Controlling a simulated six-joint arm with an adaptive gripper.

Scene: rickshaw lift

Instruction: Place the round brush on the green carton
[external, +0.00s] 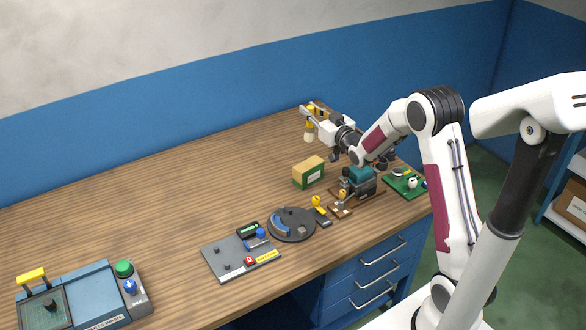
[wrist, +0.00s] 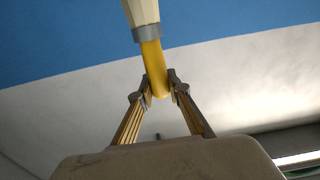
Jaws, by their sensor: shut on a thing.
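The round brush (external: 309,132) has a yellow handle, a grey collar and cream bristles. In the wrist view its handle (wrist: 152,58) sits between the two fingertips of my gripper (wrist: 159,88), and the bristles point away past the top edge. In the external view my gripper (external: 311,109) is shut on the handle and holds the brush in the air, bristles hanging down. The green carton (external: 308,173) stands on the table, with a tan top and a pale label on its green side. The brush appears above and behind it in the picture, apart from it.
A dark round tray (external: 291,224), a grey panel (external: 240,258) and a teal-topped device (external: 359,181) stand near the carton. A green board (external: 404,184) lies at the right. A blue parts washer (external: 82,297) is at the left. The table left of the carton is clear.

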